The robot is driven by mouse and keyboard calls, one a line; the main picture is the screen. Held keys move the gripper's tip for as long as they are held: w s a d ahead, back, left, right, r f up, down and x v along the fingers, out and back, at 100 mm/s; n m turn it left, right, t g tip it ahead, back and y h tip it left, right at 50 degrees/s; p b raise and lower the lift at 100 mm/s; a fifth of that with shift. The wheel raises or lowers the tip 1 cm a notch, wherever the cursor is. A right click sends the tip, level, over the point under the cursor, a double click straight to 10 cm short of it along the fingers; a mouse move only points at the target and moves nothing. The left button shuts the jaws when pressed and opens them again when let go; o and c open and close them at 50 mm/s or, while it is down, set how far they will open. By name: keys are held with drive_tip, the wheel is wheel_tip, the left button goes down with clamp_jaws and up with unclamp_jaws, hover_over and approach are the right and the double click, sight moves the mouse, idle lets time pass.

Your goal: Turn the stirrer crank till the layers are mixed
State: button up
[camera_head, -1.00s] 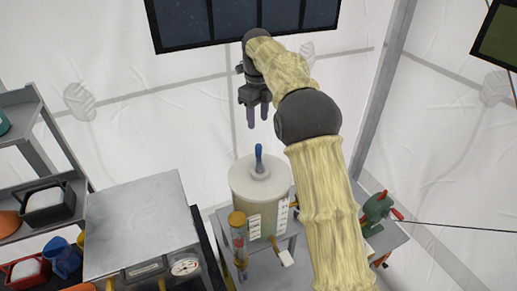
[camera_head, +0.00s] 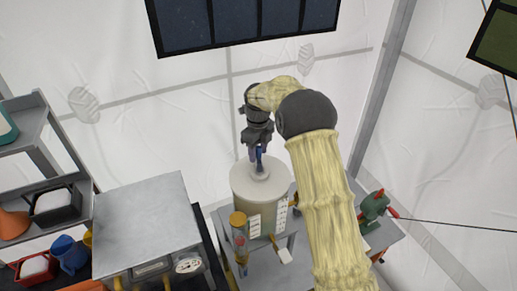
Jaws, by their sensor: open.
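The stirrer is a pale cylindrical vessel (camera_head: 258,205) with a light round lid, standing on a small grey stand. A blue upright crank handle (camera_head: 260,158) rises from a hub on the lid. My gripper (camera_head: 258,160) points down at the handle, its open fingers on either side of it or just in front; I cannot tell whether they touch it. My arm comes in from the lower right. The layers inside the vessel are not visible from here.
A metal-topped box with a gauge (camera_head: 150,225) is to the left, beside shelves with bins (camera_head: 55,203). A green device with red handles (camera_head: 375,207) stands to the right.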

clamp_jaws()
drive_tip(key=shift+a+n, duration=0.15)
drive_tip(key=shift+n, duration=0.15)
